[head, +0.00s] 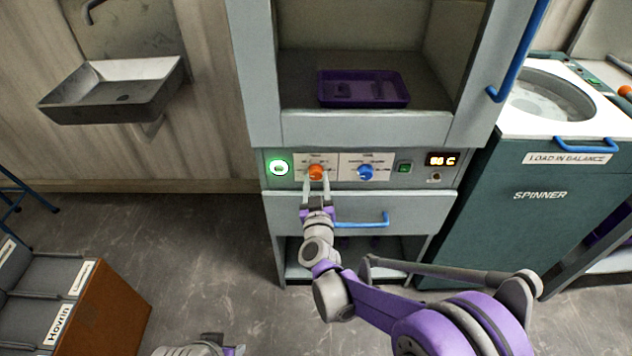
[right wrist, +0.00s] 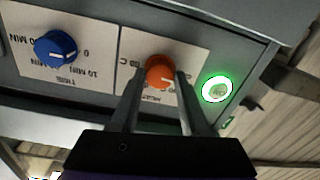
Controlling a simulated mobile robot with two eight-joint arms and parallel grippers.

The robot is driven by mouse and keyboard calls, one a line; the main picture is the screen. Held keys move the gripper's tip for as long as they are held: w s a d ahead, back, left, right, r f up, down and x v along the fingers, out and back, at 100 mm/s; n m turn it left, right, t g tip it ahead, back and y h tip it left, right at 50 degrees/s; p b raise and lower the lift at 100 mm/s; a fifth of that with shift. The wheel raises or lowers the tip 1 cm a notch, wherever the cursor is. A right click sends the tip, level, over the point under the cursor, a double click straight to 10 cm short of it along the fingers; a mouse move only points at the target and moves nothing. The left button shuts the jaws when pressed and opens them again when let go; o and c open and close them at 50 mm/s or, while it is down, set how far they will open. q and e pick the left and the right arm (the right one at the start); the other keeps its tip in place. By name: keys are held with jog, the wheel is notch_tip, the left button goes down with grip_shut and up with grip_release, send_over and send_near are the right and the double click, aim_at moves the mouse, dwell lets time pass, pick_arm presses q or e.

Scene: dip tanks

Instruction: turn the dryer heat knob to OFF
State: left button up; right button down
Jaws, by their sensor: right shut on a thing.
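The orange knob (head: 316,172) sits on the left panel plate of the dryer's control strip. It also shows in the right wrist view (right wrist: 159,71), where the picture is upside down and the knob has a pale pointer mark at its lower edge. The lettering around it is partly covered and too small to read surely. My right gripper (head: 316,178) is shut on the orange knob, one finger on each side; its fingers also show in the right wrist view (right wrist: 157,88).
A drawer with a blue handle (head: 362,220) is below. The spinner (head: 540,195) stands right.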

jog(key=shift+n, duration=0.6)
jog(key=shift+c, duration=1.9)
grip_release()
jog(key=shift+s, duration=0.1)
jog(key=s, duration=1)
jog(key=shift+s+d+p, duration=0.2)
jog(key=shift+s+p, duration=0.15)
jog(key=shift+p, duration=0.1)
